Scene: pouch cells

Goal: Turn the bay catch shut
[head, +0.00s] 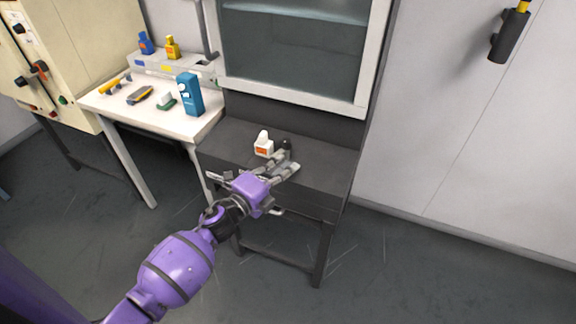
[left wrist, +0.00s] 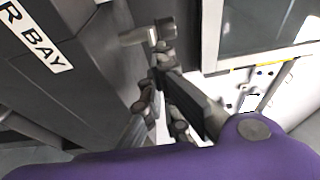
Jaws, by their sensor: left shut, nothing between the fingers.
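My left gripper (head: 285,166) reaches over the dark bench below the glazed cabinet, and its fingers are closed with nothing between them. In the left wrist view its fingertips (left wrist: 161,58) are together, close below a grey lever-like part with a dark end (left wrist: 138,37), which looks like the bay catch. I cannot tell whether they touch it. A dark panel with a white label ending "R BAY" (left wrist: 40,45) lies left of it. In the head view the catch is not clear behind the fingers. My right gripper is in neither view.
A small white bottle with an orange label (head: 264,147) stands on the dark bench (head: 330,167) just beyond the gripper. The cabinet's glass front (head: 295,50) rises behind. A white table (head: 150,122) at left holds a blue box (head: 189,94) and small tools.

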